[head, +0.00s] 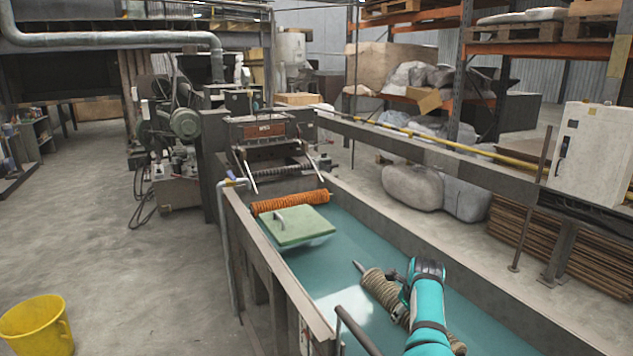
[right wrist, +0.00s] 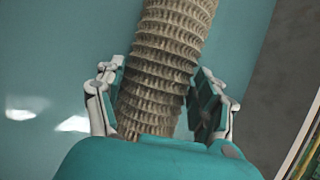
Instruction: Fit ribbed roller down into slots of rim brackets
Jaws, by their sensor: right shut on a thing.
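The tan ribbed roller (head: 377,285) lies slantwise above the teal liquid of the long trough, with a thin shaft end pointing to the far left. My right gripper (head: 397,279) is shut around the roller's middle. In the right wrist view the ribbed roller (right wrist: 167,55) runs between the two pads of my right gripper (right wrist: 163,95). The arm hides part of the roller in the head view. I cannot make out the rim brackets or their slots clearly. My left gripper is not in view.
The trough's left rim (head: 270,258) and right rim (head: 480,285) border the liquid. An orange ribbed roller (head: 290,203) and a green block with a handle (head: 292,228) are at the far end. A yellow bucket (head: 38,326) stands on the left floor.

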